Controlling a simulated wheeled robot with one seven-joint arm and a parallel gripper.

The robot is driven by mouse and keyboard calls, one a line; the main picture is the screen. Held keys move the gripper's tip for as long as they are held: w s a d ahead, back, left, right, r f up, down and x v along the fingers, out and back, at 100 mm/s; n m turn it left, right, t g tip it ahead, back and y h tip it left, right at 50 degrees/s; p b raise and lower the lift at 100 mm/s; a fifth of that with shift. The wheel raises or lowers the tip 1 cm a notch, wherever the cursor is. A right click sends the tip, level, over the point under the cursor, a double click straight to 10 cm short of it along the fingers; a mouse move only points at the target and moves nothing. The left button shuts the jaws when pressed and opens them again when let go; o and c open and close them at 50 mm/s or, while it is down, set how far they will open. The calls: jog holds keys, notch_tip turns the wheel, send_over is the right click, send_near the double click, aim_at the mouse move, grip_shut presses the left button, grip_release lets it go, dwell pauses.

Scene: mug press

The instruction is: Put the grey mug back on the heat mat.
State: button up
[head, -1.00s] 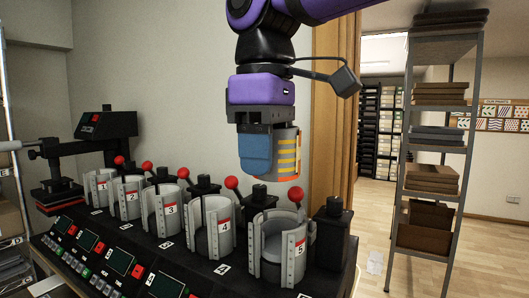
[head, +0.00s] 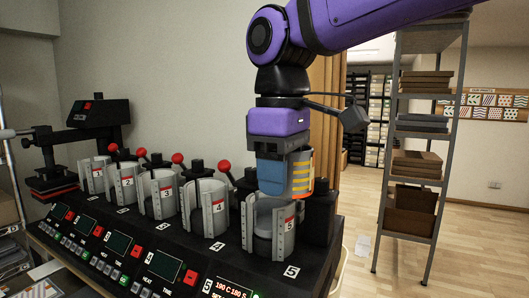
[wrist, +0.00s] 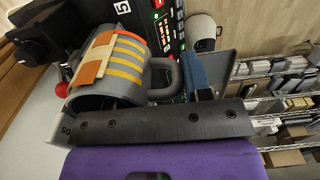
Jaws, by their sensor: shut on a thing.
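The grey mug (head: 302,172) has yellow stripes and an orange patch; it also shows in the wrist view (wrist: 112,62) with its handle towards the right. My gripper (head: 271,178), with blue fingers, is shut on the mug at its handle side. In the wrist view a blue finger (wrist: 197,75) lies beside the handle. The mug hangs upright at the top of the open press clamp numbered 5 (head: 262,230); I cannot tell whether it touches. The fingers hide part of the mug. I cannot make out a separate heat mat.
Press clamps numbered 4 (head: 205,208), 3 (head: 158,190) and others stand in a row to the left, with red-knobbed levers. A black control panel (head: 160,265) runs in front. A flat press (head: 52,185) is at the far left. A metal shelf (head: 425,150) stands at right.

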jog(key=w+d+f+m, duration=0.4)
jog(key=w+d+f, duration=0.3)
jog(key=f, duration=0.9)
jog(key=w+d+f+m, duration=0.5)
jog(key=w+d+f, duration=0.3)
jog(key=d+f, duration=0.6)
jog(key=w+d+f+m, duration=0.4)
jog(key=w+d+f, duration=0.4)
jog(key=f, duration=1)
jog(key=d, duration=0.3)
jog(key=shift+f, duration=0.2)
